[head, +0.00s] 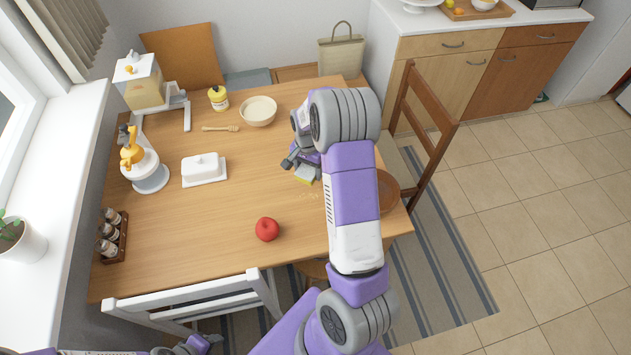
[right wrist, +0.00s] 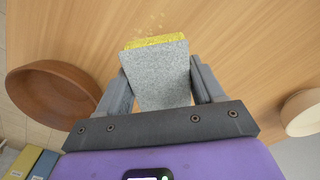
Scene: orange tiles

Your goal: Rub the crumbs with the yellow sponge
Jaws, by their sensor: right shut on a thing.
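My right gripper (head: 302,168) is over the right part of the wooden table. It is shut on the sponge (head: 306,175), which has a yellow layer and a grey layer. In the right wrist view the sponge (right wrist: 158,75) sits between the two fingers (right wrist: 160,82), its yellow edge facing away from the palm. The crumbs (head: 308,196) are small pale yellow specks on the table, just in front of the sponge. They also show faintly beyond the sponge in the right wrist view (right wrist: 155,22). My left gripper (head: 197,344) is low at the bottom edge; its jaws are unclear.
A red apple (head: 267,229) lies left of the crumbs, nearer the front edge. A brown bowl (head: 388,190) is partly hidden behind my right arm. A cream bowl (head: 258,111), a white butter dish (head: 204,169) and a wooden fork (head: 220,128) stand farther back. Bare table lies between.

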